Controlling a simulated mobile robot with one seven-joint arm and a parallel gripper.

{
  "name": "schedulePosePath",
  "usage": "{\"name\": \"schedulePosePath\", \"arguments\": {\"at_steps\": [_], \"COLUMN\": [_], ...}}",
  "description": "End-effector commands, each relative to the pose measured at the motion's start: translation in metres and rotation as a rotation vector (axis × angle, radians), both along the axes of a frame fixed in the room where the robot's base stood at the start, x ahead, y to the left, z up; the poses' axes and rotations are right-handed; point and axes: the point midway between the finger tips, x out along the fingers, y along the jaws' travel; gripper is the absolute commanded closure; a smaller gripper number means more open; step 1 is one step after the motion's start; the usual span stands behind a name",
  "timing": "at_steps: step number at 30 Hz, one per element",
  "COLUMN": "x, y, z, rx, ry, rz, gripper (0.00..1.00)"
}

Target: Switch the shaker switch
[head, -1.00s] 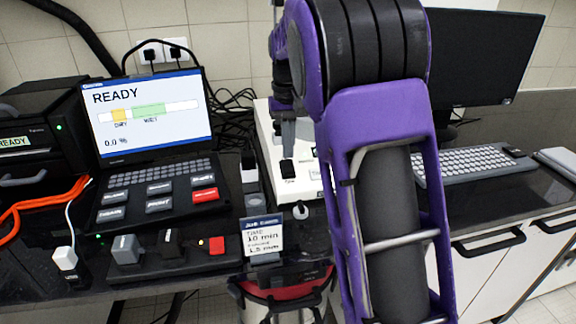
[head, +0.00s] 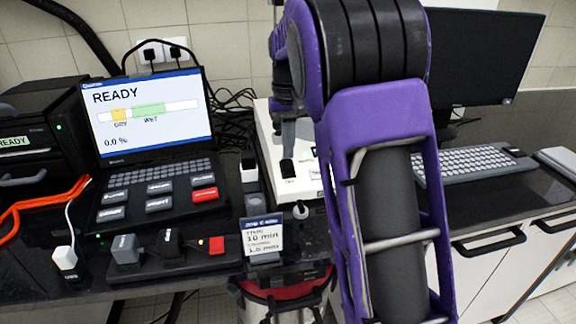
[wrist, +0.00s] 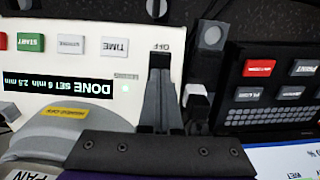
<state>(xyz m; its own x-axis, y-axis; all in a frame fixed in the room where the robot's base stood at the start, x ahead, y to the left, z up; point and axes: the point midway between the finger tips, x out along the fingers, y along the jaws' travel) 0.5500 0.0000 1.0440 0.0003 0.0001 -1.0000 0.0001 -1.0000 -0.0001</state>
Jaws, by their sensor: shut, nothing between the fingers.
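The shaker's white control panel (head: 308,186) shows in the head view, partly hidden behind my arm. In the wrist view the panel (wrist: 130,48) appears upside down. The black shaker switch (wrist: 160,59) is beside an OFF label; in the head view the switch (head: 288,168) sits just below my fingertips. My gripper (wrist: 160,74) is shut and empty, its tips at the near edge of the switch. I cannot tell whether they touch it. The panel's display (wrist: 60,90) reads DONE, SET 6 min 2.5 mm.
A laptop (head: 150,115) showing READY and a keypad stand left of the panel. A card (head: 262,236) reading 10 min, 1.5 mm stands in front. A monitor (head: 485,60) and keyboard (head: 470,167) are at the right.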

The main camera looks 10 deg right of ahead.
Motion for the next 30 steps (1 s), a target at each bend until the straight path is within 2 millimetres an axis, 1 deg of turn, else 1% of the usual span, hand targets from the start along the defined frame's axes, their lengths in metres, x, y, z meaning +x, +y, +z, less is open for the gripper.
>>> {"name": "schedulePosePath", "arguments": {"at_steps": [30], "x": [0.000], "y": [0.000], "z": [-0.016], "rx": [0.000], "ry": [0.000], "rz": [0.000], "gripper": [1.00]}}
